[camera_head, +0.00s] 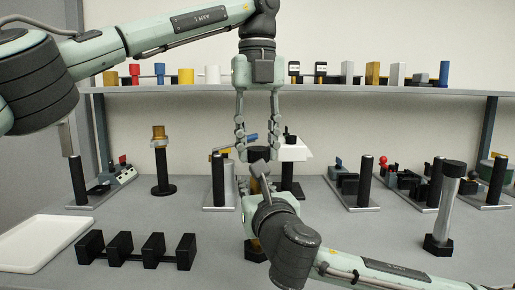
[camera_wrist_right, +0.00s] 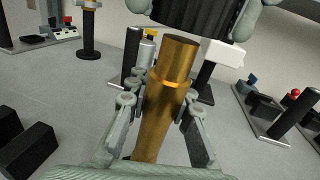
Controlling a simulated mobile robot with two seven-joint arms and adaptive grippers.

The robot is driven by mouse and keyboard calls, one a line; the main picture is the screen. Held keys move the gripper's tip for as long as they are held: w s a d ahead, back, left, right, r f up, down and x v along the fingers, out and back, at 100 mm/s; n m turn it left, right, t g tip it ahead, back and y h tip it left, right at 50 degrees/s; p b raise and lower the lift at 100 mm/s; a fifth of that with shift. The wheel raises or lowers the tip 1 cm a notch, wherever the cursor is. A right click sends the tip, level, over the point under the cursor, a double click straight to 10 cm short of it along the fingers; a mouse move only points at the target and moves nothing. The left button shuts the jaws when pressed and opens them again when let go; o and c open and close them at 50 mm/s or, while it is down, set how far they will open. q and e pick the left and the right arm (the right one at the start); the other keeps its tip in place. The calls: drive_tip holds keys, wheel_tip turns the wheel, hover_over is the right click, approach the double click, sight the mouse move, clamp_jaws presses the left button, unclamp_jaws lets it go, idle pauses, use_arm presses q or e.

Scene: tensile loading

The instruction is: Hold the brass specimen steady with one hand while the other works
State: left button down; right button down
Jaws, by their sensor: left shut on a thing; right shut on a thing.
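The brass specimen (camera_wrist_right: 163,108) is a rod with a raised ring, seen between the fingers of my right gripper (camera_wrist_right: 158,108) in the right wrist view. My right gripper is shut on it; in the head view that gripper (camera_head: 257,185) comes in from below and hides most of the rod. My left gripper (camera_head: 258,142) points down from above and is shut on a black cylindrical piece (camera_head: 258,154). This ribbed piece (camera_wrist_right: 195,12) shows directly above the rod's top in the wrist view; I cannot tell whether they touch.
Several black blocks (camera_head: 153,249) and a white tray (camera_head: 35,243) lie at the front left. A brass-topped stand (camera_head: 161,165) is behind them. A silver post with a black top (camera_head: 446,207) stands at the right. Several fixtures line the back, under a shelf (camera_head: 420,90).

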sight(258, 148)
use_arm(q)
drive_tip(key=shift+r, duration=0.1)
drive_tip(key=shift+r, duration=1.9)
use_arm(e)
drive_tip(key=c, duration=1.3)
unclamp_jaws()
drive_tip(key=shift+o, duration=0.2)
drive_tip(key=shift+s, duration=0.1)
